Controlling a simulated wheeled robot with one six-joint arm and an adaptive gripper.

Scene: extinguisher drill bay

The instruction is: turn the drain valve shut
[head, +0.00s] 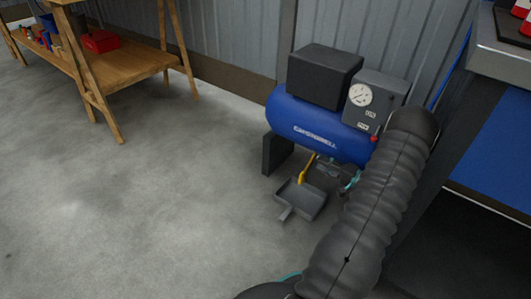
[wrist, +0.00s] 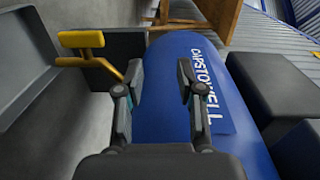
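The blue compressor tank (head: 318,131) stands against the wall in the head view and fills the middle of the wrist view (wrist: 175,60). A yellow handle, apparently the drain valve's (head: 307,168), shows below the tank. In the wrist view the yellow handle (wrist: 82,40) is at the upper left, beside the tank. My gripper (wrist: 160,75) is open and empty, its two fingers apart over the blue tank. The handle lies left of both fingers, not between them. In the head view my arm partly hides the gripper, near the tank's underside. The valve body is not clearly visible.
A grey drip pan (head: 300,199) sits on the floor below the valve. A black box (head: 322,75) and a gauge panel (head: 374,97) sit on top of the tank. A wooden bench (head: 125,65) stands at the far left. The floor at left is clear.

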